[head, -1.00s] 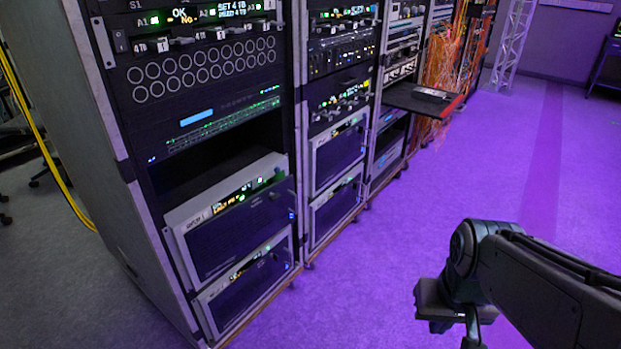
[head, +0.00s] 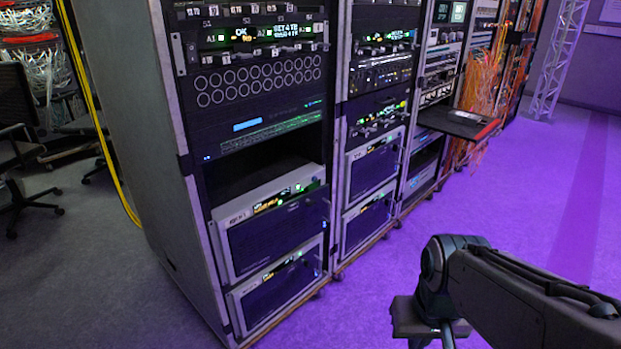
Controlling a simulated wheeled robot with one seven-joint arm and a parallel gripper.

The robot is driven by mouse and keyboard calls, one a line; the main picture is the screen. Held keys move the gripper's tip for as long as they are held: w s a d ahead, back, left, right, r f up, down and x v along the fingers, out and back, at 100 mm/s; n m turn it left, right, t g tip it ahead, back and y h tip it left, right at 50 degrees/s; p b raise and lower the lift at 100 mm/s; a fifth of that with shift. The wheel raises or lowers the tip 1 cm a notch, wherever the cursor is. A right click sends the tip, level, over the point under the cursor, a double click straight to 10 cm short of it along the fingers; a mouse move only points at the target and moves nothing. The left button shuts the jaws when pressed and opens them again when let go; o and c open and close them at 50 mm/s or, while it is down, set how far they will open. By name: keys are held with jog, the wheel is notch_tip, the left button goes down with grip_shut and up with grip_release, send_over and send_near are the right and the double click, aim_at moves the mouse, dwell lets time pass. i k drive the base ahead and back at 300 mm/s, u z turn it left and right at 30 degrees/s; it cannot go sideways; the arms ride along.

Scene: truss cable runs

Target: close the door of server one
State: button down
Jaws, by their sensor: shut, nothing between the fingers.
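In the left rack, a silver-framed server unit (head: 238,215) with a lit display stands low, below a dark empty bay. Its dark front door panel (head: 278,238) covers most of its front. A second similar unit (head: 285,285) sits right below it. I cannot read which unit is marked one, and I cannot tell whether either door stands slightly ajar. My arm (head: 440,270) comes in from the lower right, bends, and runs down out of the frame. My fingers are below the bottom edge and hidden from me. The visible part of my arm is apart from the rack.
More racks (head: 380,165) stand in a row to the right, with a dark pull-out shelf (head: 455,122) jutting into the aisle and orange cables (head: 483,85) beyond. A yellow cable (head: 100,130) and a chair (head: 20,135) are at left. The purple-lit floor (head: 540,190) is clear.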

aim_at(261, 238)
jog(key=z, duration=0.05)
jog(key=i, duration=0.85)
jog(key=z, duration=0.55)
